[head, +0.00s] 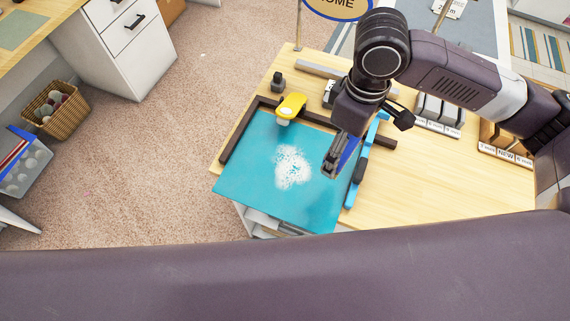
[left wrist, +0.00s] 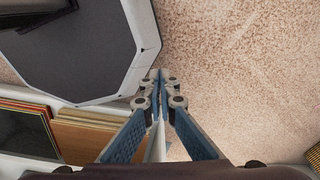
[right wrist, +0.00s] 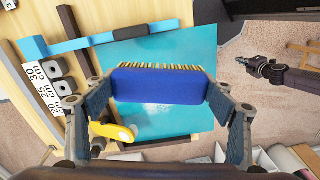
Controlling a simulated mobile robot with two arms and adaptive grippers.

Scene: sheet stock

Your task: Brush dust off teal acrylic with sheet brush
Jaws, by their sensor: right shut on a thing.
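The teal acrylic sheet (head: 245,180) lies on the wooden table, its near edge at the table's front. A patch of white dust (head: 292,167) covers its middle; part of it shows faintly in the right wrist view (right wrist: 158,107). My right gripper (head: 333,168) is shut on the sheet brush (right wrist: 158,87), over the sheet's right part, right of the dust. The brush has a blue body and pale bristles; in the head view (head: 348,152) the gripper hides most of it. Whether the bristles touch the sheet is unclear. My left gripper (left wrist: 160,78) is shut and empty, over the floor.
Dark brown rails (head: 240,143) border the sheet's left and far sides. A yellow-handled tool (head: 291,106) sits at the far rail. A blue bar (head: 356,172) lies along the right side. Labelled blocks (head: 437,112) stand farther right. The table's right front is bare.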

